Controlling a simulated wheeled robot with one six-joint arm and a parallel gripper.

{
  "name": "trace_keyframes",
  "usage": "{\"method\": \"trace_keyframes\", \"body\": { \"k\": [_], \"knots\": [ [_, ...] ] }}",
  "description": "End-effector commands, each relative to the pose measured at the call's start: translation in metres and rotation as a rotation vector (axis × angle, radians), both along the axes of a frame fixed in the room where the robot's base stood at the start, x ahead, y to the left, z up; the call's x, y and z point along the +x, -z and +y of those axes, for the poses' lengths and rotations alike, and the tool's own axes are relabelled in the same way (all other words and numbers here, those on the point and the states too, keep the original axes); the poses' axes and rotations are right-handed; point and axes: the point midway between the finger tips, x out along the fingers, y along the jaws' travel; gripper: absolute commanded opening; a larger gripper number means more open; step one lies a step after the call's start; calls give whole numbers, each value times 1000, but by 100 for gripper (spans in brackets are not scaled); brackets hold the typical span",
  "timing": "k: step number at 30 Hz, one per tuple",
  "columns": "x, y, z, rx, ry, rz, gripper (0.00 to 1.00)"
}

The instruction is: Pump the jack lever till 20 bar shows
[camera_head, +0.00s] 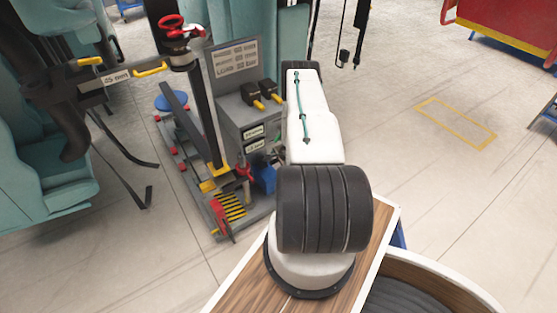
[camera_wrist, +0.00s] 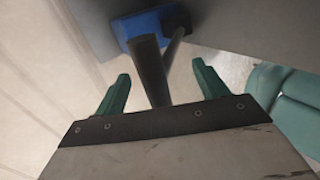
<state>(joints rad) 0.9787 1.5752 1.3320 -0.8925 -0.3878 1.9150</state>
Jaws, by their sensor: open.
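My gripper (camera_wrist: 160,73) shows in the wrist view with its two green fingers spread apart. A dark lever bar (camera_wrist: 150,75) runs between the fingers, with a gap on both sides. It rises from a blue block (camera_wrist: 146,24), which also carries a second, thinner dark rod (camera_wrist: 174,48). In the head view a blue block (camera_head: 264,178) sits low on the grey jack unit (camera_head: 236,108), beside my white arm. My gripper is hidden behind my arm there. I cannot make out a pressure gauge or its reading.
A dark post (camera_head: 206,110) with a red wheel (camera_head: 173,25) on top stands left of the unit. Teal train seats (camera_head: 40,190) stand at the left. The floor right of my arm is mostly clear.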

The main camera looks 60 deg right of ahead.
Motion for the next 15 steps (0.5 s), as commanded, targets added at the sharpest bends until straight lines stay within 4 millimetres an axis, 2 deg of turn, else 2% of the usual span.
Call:
{"method": "trace_keyframes", "body": {
  "k": [15],
  "knots": [
    [-35,-60,13,-1,1,-1,72]
  ]
}}
